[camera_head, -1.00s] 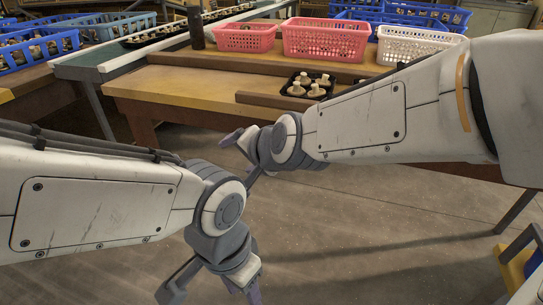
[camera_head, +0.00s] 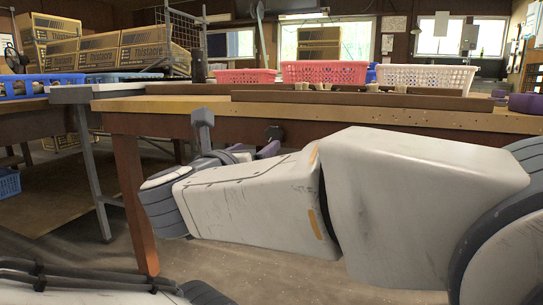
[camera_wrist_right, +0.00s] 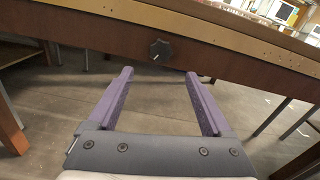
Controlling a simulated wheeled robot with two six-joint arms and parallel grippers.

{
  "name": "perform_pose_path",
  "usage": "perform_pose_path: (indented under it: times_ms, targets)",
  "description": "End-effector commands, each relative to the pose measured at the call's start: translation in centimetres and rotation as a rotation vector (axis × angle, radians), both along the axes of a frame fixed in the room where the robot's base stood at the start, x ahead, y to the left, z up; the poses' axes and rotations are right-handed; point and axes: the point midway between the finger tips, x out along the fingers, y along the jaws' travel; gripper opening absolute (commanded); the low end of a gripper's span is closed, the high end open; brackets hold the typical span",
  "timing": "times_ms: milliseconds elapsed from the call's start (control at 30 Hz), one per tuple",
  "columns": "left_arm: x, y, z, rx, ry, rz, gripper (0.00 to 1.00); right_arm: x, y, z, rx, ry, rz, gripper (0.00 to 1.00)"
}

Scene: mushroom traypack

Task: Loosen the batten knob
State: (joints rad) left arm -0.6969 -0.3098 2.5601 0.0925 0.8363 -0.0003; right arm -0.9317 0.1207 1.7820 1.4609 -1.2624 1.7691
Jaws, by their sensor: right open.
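The batten knob (camera_wrist_right: 161,51) is a dark, lobed knob on the brown front face of the table, in the right wrist view. It also shows small and dark under the table edge in the head view (camera_head: 273,132). My right gripper (camera_wrist_right: 160,73) is open, with its two purple fingers on either side of the knob's line and the knob just beyond the tips. The fingers hold nothing. A brown batten (camera_head: 350,98) lies along the table top. My left arm shows only at the bottom left of the head view, and its gripper is out of frame.
The wooden table (camera_head: 160,104) has red baskets (camera_head: 325,72) and a white basket (camera_head: 427,78) on its far side. A table leg (camera_head: 133,200) stands left of my right arm. Purple items (camera_head: 525,103) lie at the right end. Floor below is clear.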

Motion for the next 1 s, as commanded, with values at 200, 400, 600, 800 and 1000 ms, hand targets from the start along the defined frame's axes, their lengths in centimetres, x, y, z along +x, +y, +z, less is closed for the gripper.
perform_pose_path:
  times_ms: [200, 400, 600, 800, 1000]
  targets:
    - [0.0, 0.0, 1.5, -0.001, -0.001, 0.000, 0.50, 2.9, -1.1, 0.4, 0.003, 0.001, -0.009, 0.84]
    - [0.0, 0.0, 2.9, -0.001, -0.001, 0.000, 0.50, 6.6, -2.3, 0.4, 0.000, 0.001, -0.007, 0.84]
    - [0.0, 0.0, 3.7, -0.001, -0.001, 0.000, 0.50, 9.0, -3.0, 0.2, 0.001, 0.000, -0.005, 0.84]
    - [0.0, 0.0, 3.8, 0.000, 0.000, 0.000, 0.50, 9.7, -3.2, 0.1, 0.002, -0.001, -0.002, 0.84]
    - [0.0, 0.0, 3.8, 0.000, 0.000, 0.000, 0.50, 9.7, -3.2, 0.1, 0.002, -0.001, -0.001, 0.84]
